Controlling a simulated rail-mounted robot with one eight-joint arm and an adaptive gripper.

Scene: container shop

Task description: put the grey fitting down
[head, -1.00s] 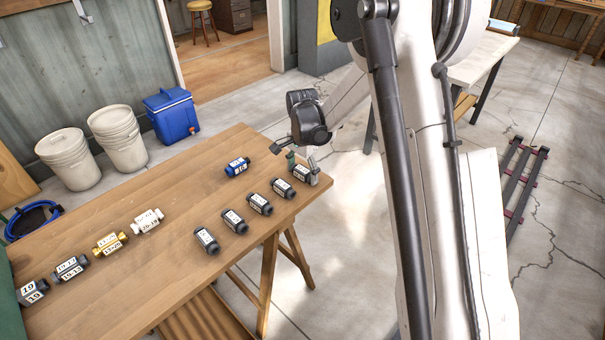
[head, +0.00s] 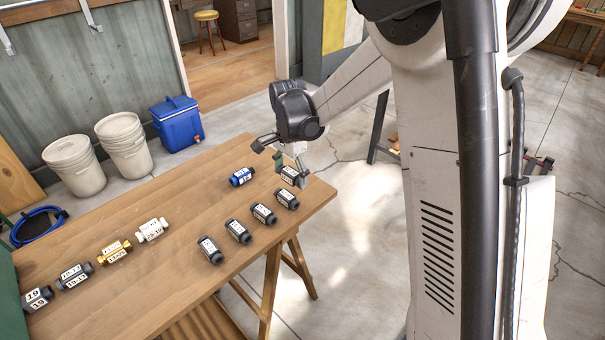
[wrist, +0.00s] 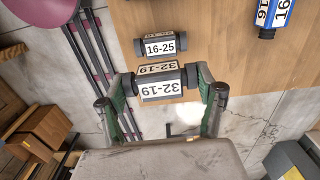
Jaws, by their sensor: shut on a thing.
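The grey fitting (wrist: 157,84), dark grey with white labels reading 32-19, sits crosswise between the green-padded fingers of my gripper (wrist: 166,88) in the wrist view. My gripper is shut on its two ends. In the head view the held fitting (head: 289,174) is at the right end of the wooden table, just beyond the nearest row of fittings. My gripper (head: 291,167) comes down on it from above. The wrist view shows table behind its upper part and floor below. I cannot tell its exact height over the tabletop.
A grey fitting marked 16-25 (wrist: 160,46) lies close by. A blue fitting (head: 242,176) lies left of my gripper. Several grey fittings (head: 238,231) form a row along the near edge of the table (head: 180,265). White (head: 152,230) and gold (head: 115,252) fittings lie farther left.

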